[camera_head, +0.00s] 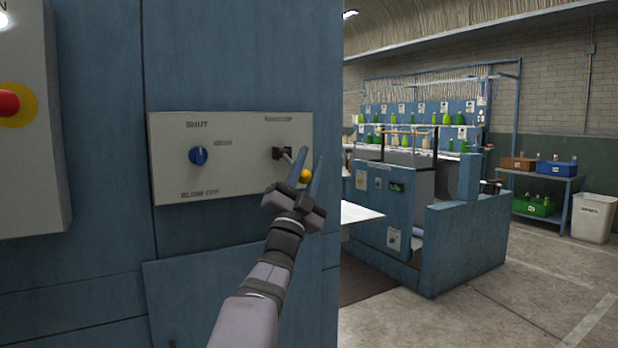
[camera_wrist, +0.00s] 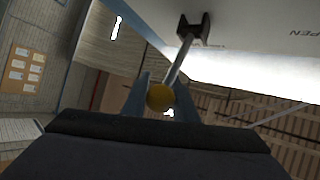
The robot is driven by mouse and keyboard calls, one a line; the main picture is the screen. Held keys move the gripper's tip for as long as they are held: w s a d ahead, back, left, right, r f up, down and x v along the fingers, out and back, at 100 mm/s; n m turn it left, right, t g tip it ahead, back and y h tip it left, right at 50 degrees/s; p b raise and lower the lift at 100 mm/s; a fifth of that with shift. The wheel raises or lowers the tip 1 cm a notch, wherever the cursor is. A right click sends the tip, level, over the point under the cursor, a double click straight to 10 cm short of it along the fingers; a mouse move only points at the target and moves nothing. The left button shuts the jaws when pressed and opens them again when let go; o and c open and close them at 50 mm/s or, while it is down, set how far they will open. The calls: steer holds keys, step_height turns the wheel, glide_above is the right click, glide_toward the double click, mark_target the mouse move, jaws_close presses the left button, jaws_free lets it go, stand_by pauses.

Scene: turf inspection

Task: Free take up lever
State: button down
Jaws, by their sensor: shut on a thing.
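The lever has a thin metal rod with a yellow ball knob (camera_head: 305,176) and comes out of a dark pivot block on the right part of a pale panel (camera_head: 235,180). In the head view the rod slants down to the right from the block. My gripper (camera_head: 308,172) is at the knob, with one finger on each side of it. In the wrist view the yellow knob (camera_wrist: 160,97) sits between the fingers of my gripper (camera_wrist: 160,95), and the rod runs up to the dark block. My gripper is shut on the knob. The label above the lever is too small to read.
A blue knob (camera_head: 198,155) is on the panel's left part, under the word SHUT. A red button (camera_head: 8,103) on yellow is at the far left. A blue machine (camera_head: 385,215), a shelf with bins (camera_head: 540,178) and a white bin (camera_head: 593,218) stand beyond to the right.

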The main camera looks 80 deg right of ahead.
mark_target(306, 176)
steer(key=f+m+g+b, duration=0.2)
steer(key=shift+w+d+m+g, duration=0.15)
steer(key=shift+d+m+g, duration=0.05)
steer(key=shift+m+g, duration=0.2)
steer(key=shift+w+d+f+b, duration=0.1)
steer(key=shift+d+f+b, duration=0.1)
steer(key=shift+f+b, duration=0.3)
steer(key=c, duration=1.4)
jaws_free()
steer(key=shift+r, duration=0.1)
steer(key=shift+c, duration=0.2)
steer(key=shift+r, duration=0.1)
steer(key=shift+a, duration=0.1)
steer(key=shift+a, duration=0.1)
steer(key=shift+a+f+b, duration=0.15)
steer(key=shift+f+b, duration=0.05)
steer(key=shift+b, duration=0.1)
steer(key=s+b+v, duration=0.1)
steer(key=b+v, duration=0.1)
steer(key=v, duration=0.4)
steer(key=shift+w+f, duration=0.35)
steer(key=shift+w, duration=0.2)
